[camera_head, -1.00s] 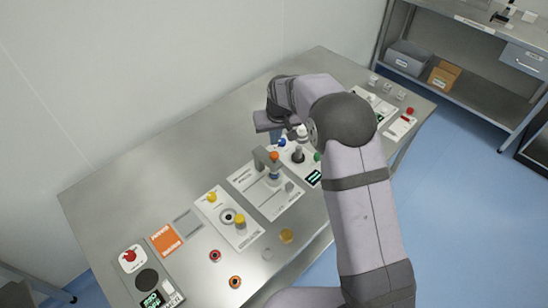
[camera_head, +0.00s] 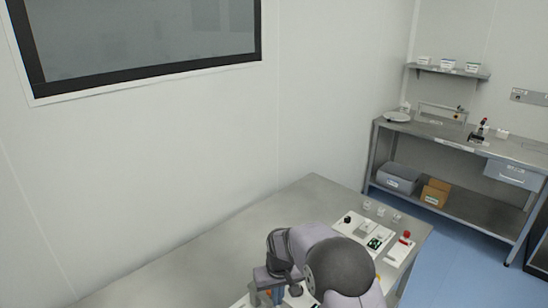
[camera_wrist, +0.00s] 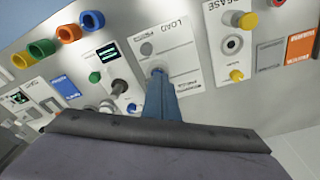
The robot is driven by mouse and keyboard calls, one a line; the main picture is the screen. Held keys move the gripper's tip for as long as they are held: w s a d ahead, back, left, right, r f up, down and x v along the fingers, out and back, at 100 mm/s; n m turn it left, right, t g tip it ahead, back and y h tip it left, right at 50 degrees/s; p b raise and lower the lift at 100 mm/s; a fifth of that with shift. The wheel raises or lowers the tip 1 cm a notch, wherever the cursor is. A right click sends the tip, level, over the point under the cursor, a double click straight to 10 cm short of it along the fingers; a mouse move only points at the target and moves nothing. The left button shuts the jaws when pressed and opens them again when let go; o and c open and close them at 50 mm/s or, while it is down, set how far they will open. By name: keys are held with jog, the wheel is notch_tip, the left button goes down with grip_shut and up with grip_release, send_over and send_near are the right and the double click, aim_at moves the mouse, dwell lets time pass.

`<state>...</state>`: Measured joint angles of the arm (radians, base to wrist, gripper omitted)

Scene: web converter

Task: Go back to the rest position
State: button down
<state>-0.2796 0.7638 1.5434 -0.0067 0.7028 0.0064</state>
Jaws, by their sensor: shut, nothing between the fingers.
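My gripper (camera_head: 278,294) is at the bottom edge of the head view, above the steel bench (camera_head: 160,268), with my grey wrist joints beside it. In the wrist view, its narrow blue fingers (camera_wrist: 158,75) are together with nothing between them. They point toward the white panel marked LOAD (camera_wrist: 182,68). I cannot tell the exact gap between the fingertips and the panel. The rest of my arm is cut off by the bottom of the head view.
Green, orange and blue rings (camera_wrist: 68,33) and a panel with yellow knobs (camera_wrist: 237,75) show in the wrist view. White panels (camera_head: 398,250) and small cups stand at the bench's right end. A shelved bench (camera_head: 455,150) stands behind. The bench's back left is clear.

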jog(key=s+d+f+g, duration=0.2)
jog(key=s+d+f, duration=0.1)
jog(key=s, duration=0.7)
jog(key=s+d+r+m+g+b, duration=0.15)
jog(key=s+d, duration=0.25)
jog(key=s, duration=0.6)
jog(key=s+d+r+g+b, duration=0.15)
jog(key=s+d, duration=0.25)
jog(key=s, duration=0.6)
jog(key=shift+w+d+r+m+t+b, duration=0.3)
jog(key=shift+w+d+r+m+t, duration=0.15)
jog(key=shift+w+d+r+t, duration=0.35)
jog(key=shift+w+d+r+m+t+b, duration=0.25)
jog(key=shift+w+d+r+m+t, duration=0.25)
jog(key=shift+d+r+t, duration=0.5)
